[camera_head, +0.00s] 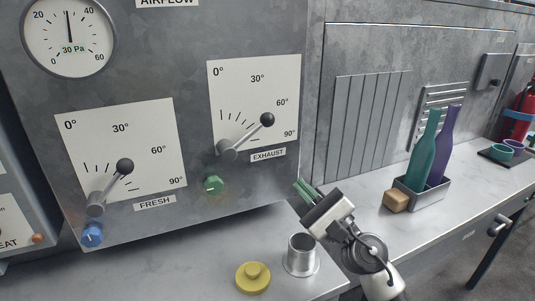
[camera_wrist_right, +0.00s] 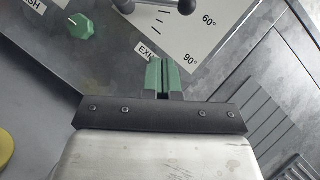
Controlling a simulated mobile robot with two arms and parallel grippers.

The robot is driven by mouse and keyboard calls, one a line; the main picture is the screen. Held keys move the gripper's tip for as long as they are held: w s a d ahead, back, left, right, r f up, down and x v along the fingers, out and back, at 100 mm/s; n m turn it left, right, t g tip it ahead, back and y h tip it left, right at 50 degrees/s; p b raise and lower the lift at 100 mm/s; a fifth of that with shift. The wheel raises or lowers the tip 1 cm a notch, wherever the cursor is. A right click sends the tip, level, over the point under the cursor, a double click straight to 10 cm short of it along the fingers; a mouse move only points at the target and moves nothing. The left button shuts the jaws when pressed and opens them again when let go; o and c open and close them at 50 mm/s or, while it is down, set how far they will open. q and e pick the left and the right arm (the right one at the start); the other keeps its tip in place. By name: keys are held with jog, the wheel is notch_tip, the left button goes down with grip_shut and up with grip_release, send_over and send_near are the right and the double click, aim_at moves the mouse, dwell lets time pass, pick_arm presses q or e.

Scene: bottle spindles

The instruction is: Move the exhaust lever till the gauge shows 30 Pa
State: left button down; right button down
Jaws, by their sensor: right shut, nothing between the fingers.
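The exhaust lever (camera_head: 267,119) has a black knob and points up and right from its pivot, roughly between the 60° and 90° marks. Its knob also shows at the top edge of the wrist view (camera_wrist_right: 186,6). The round gauge (camera_head: 66,38) has its needle almost straight up, at about 30 between 20 and 40; "30 Pa" is printed in green on its face. My right gripper (camera_head: 305,190) has green fingertips, is shut and empty, and is below and right of the lever, apart from it. The fingertips also show in the wrist view (camera_wrist_right: 164,75). My left gripper is not in view.
The fresh lever (camera_head: 124,166) is at left on the same panel. A green knob (camera_head: 214,185) and a blue knob (camera_head: 92,236) sit low on it. A metal cup (camera_head: 301,255) and yellow lid (camera_head: 253,278) are below. Bottles in a tray (camera_head: 428,198) stand at right.

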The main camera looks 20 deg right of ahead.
aim_at(246, 135)
jog(key=w+a+r+m+h+p, duration=0.1)
jog(key=w+a+r+p, duration=0.3)
jog(key=w+r+p, duration=0.3)
jog(key=shift+w+a+r+p, duration=0.2)
jog(key=shift+w+p, duration=0.3)
jog(key=shift+w, duration=0.4)
jog(key=shift+f, duration=0.1)
jog(key=shift+a+r+n+p, duration=0.25)
jog(key=shift+r+n+p, duration=0.35)
jog(key=shift+r, duration=0.05)
jog(key=shift+y, duration=0.3)
